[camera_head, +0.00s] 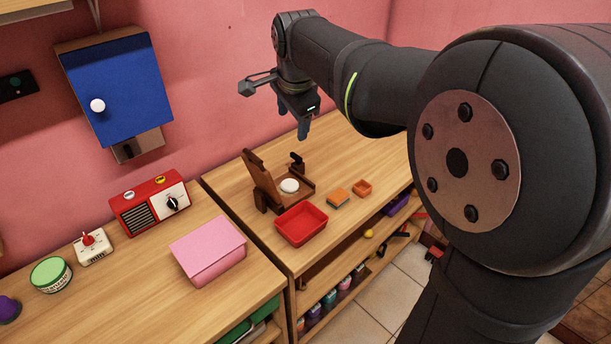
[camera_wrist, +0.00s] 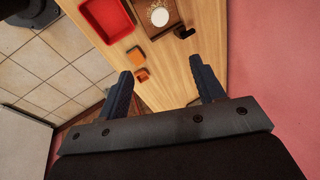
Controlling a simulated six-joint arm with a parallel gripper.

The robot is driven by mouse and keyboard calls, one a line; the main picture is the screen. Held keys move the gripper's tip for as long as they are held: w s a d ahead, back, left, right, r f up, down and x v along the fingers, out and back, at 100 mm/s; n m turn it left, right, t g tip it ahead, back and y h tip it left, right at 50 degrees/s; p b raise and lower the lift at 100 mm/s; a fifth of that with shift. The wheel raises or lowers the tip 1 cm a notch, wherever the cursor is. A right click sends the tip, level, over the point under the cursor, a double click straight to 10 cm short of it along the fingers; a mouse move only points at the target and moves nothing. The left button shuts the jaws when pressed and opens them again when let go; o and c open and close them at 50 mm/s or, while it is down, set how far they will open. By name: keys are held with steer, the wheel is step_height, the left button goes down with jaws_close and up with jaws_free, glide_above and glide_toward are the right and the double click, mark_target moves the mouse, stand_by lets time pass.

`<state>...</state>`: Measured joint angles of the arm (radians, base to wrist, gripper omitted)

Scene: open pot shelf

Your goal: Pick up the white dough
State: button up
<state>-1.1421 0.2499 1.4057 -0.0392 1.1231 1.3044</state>
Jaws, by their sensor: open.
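The white dough (camera_head: 289,185) is a small round disc lying on a brown wooden press (camera_head: 262,180) with its hinged lid raised. The dough also shows near the top of the wrist view (camera_wrist: 160,16), on the press base. My gripper (camera_head: 304,128) hangs above the right-hand counter, higher than the dough and apart from it. In the wrist view its two blue fingers (camera_wrist: 163,88) are spread with nothing between them.
A red tray (camera_head: 302,224) stands in front of the press. An orange sponge-like block (camera_head: 338,198) and a small orange box (camera_head: 362,187) lie to its right. A pink box (camera_head: 208,250) and a red radio (camera_head: 150,202) stand on the left counter. The counter behind the orange things is clear.

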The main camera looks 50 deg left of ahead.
steer(key=w+a+f+m+g+h, duration=0.1)
steer(key=w+a+f+m+h, duration=0.1)
steer(key=w+a+f+m, duration=0.3)
steer(key=m+g+h, duration=0.1)
steer(key=m+h, duration=0.1)
steer(key=m, duration=0.7)
glide_above(290, 184)
steer(key=a, duration=0.1)
step_height(290, 184, down, 18)
steer(key=shift+f, duration=0.1)
steer(key=shift+d+f, duration=0.2)
steer(key=shift+f, duration=1.15)
steer(key=shift+d+f, duration=0.2)
steer(key=shift+f, duration=1.1)
steer(key=shift+c, duration=0.4)
steer(key=c, duration=0.7)
